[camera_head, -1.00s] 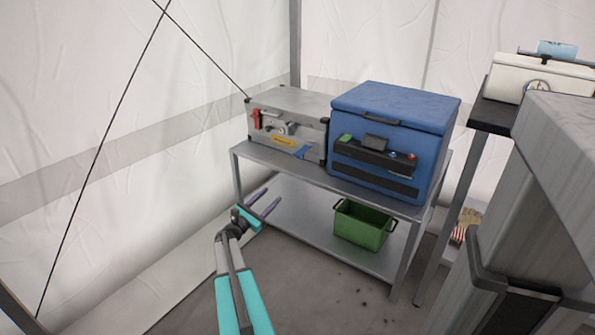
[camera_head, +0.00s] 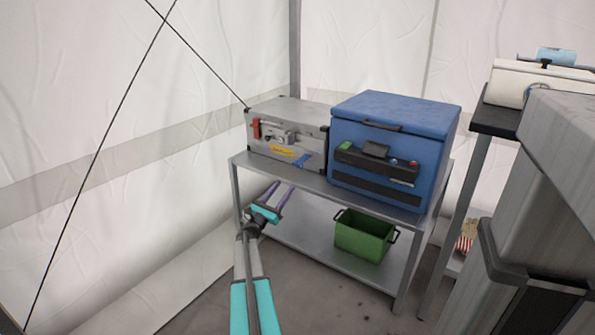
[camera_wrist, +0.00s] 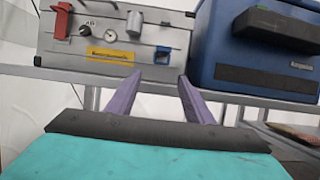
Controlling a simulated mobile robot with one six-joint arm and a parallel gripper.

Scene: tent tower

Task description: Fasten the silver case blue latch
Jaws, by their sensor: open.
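The silver case (camera_head: 297,119) stands on the upper shelf of a metal rack, at its left end. Its front shows a red latch (camera_head: 256,128) at the left and a blue latch (camera_head: 303,160) at the lower right. In the wrist view the blue latch (camera_wrist: 163,51) sits near the case's right edge, above my fingers. Whether it is fastened is too small to tell. My gripper (camera_head: 281,194), with two purple fingers, is open and empty. It is in front of and below the case, apart from it. It also shows in the wrist view (camera_wrist: 160,90).
A blue cooler box (camera_head: 393,140) stands right beside the case on the rack shelf (camera_head: 385,202). A green bin (camera_head: 364,236) is on the lower shelf. A dark table with a white box (camera_head: 537,84) is at the right. White tent walls close in behind and left.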

